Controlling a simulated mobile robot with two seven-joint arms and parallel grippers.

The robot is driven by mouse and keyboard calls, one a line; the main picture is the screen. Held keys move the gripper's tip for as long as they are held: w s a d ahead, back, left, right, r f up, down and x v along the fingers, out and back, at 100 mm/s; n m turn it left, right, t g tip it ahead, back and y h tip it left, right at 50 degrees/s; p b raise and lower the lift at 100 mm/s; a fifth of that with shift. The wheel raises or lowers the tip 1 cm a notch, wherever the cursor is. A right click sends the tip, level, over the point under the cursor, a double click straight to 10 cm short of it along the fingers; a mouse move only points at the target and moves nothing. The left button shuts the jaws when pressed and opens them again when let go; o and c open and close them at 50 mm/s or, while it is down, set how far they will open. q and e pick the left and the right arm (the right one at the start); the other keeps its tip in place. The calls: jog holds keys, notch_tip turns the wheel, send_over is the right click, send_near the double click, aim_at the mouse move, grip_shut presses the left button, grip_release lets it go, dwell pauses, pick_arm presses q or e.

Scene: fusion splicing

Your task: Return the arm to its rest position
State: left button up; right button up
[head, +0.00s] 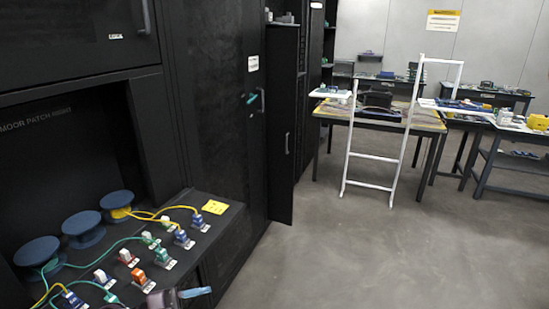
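Neither of my grippers can be made out for certain in the head view. At the bottom edge, a cut-off greyish-purple piece (161,299) with a dark part and a light blue tip (195,292) shows beside the connectors. I cannot tell what it is or whether it belongs to me.
A tall black cabinet (212,110) rises behind the shelf, and a narrow black door (281,120) stands out from it. A white tubular frame (398,150) stands before a workbench (325,112). A yellow card (215,207) lies on the shelf. The grey floor (380,255) is clear.

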pick_arm(q)
jog(key=s+a+f+n+t+y, duration=0.2)
jog(key=a+f+n+t+y, duration=0.7)
jog(key=n+t+y, duration=0.6)
jog(key=s+a+f+n+g+y, duration=0.2)
jog(key=s+a+f+n+g, duration=0.3)
jog(key=s+f+g, duration=0.3)
notch_tip(320, 180, down, 3)
jog(key=shift+s+r+n+g+y, duration=0.15)
jog(key=shift+s+n+g+y, duration=0.15)
jog(key=shift+s+n, duration=0.65)
pick_arm(e)
jog(key=shift+w+r, duration=0.1)
pick_arm(q)
jog(key=shift+s+m, duration=0.2)
jog(key=shift+m, duration=0.05)
pick_arm(e)
jog(key=shift+s+f, duration=0.45)
jog(key=shift+s, duration=0.1)
jog(key=shift+w+r, duration=0.1)
jog(key=shift+w, duration=0.05)
